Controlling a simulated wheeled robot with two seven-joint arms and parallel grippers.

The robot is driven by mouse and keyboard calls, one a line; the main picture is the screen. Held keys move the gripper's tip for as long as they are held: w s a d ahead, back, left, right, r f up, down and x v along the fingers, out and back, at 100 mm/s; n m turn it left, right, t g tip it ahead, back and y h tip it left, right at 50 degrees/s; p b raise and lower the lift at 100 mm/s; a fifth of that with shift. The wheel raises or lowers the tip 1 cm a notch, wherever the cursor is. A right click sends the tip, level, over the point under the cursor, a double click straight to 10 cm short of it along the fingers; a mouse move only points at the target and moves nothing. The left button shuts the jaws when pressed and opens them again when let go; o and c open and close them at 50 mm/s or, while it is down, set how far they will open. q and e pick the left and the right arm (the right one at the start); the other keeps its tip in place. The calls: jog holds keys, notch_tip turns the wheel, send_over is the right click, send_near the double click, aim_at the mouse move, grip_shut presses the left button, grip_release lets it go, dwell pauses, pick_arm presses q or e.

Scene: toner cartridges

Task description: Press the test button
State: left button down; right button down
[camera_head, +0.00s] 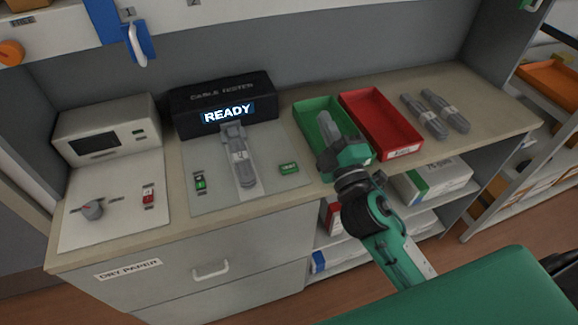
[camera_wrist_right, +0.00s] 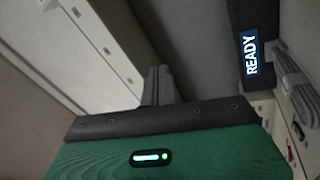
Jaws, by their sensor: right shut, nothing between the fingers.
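The green test button (camera_head: 288,168) sits on the right part of the grey plate (camera_head: 215,200) in front of the cable tester (camera_head: 222,98). The tester is a black box whose display (camera_head: 228,113) reads READY; the display also shows in the right wrist view (camera_wrist_right: 250,52). A grey cable bundle (camera_head: 240,163) lies on the plate, left of the button. My right gripper (camera_head: 327,122) is shut and empty, over the green tray, right of the button and apart from it. Its fingers show in the wrist view (camera_wrist_right: 158,86). My left gripper is not in view.
A green tray (camera_head: 300,122) and a red tray (camera_head: 403,152) stand right of the tester, with grey cable bundles (camera_head: 437,115) beyond. A green switch (camera_head: 200,183) is on the plate's left.

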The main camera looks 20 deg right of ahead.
jog(key=a+r+n+g+y, duration=0.2)
jog(key=a+r+n+y, duration=0.6)
jog(key=n+y, duration=0.75)
jog(key=s+a+f+n+g+y, duration=0.25)
jog(key=a+n+g, duration=0.45)
jog(key=n+g, duration=0.65)
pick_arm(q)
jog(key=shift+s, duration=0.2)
pick_arm(e)
jog(key=w+d+f+n+h, duration=0.8)
jog(key=d+f+n+h, duration=0.1)
jog(key=h, duration=0.3)
jog(key=shift+d+f+n+t+h, duration=0.3)
jog(key=shift+d+f+n+t, duration=0.1)
jog(key=shift+d+f, duration=0.25)
jog(key=shift+a, duration=0.15)
